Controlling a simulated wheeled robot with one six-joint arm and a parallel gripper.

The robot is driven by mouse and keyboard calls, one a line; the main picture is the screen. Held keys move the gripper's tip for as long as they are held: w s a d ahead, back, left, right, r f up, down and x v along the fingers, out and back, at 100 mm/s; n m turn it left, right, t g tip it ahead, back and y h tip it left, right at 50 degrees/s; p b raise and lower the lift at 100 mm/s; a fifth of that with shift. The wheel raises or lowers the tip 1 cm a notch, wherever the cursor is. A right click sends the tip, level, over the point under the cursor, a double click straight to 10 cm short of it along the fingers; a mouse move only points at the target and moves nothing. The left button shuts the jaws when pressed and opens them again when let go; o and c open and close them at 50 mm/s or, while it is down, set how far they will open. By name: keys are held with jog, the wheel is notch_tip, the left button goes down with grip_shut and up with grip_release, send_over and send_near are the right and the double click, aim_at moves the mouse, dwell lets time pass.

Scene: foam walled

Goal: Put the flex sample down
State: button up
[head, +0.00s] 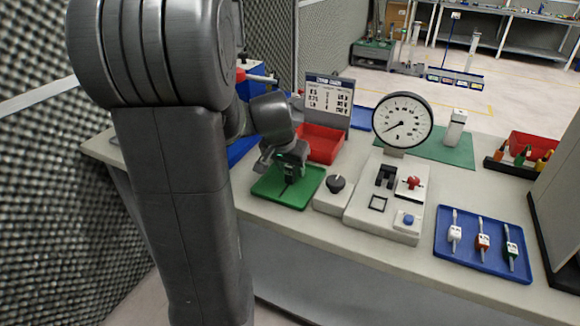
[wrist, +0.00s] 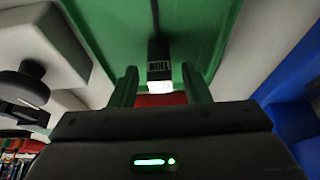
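A dark sample with a thin rod (head: 286,187) lies at the green tray (head: 303,196), under my gripper (head: 288,163). In the wrist view, the sample's dark labelled block (wrist: 158,52) with a pale end sits between and beyond the two fingertips of my gripper (wrist: 158,80). Green tray floor (wrist: 105,25) shows on both sides of the block, so the fingers stand apart from it. The label is too small to read surely, so I cannot confirm this is the flex sample. The gripper partly hides the tray's far side in the head view.
A red bin (head: 322,143) stands behind the green tray. A grey knob box (head: 334,194) and a dial gauge tester (head: 402,124) stand to its right. A blue tray (head: 470,261) holds three samples. Blue items and a foam wall (head: 45,170) are at left.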

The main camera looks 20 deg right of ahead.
jog(key=shift+r, duration=0.6)
jog(key=p+v, duration=0.1)
jog(key=v, duration=1)
jog(key=shift+s+a+p, duration=0.1)
jog(key=shift+p, duration=0.2)
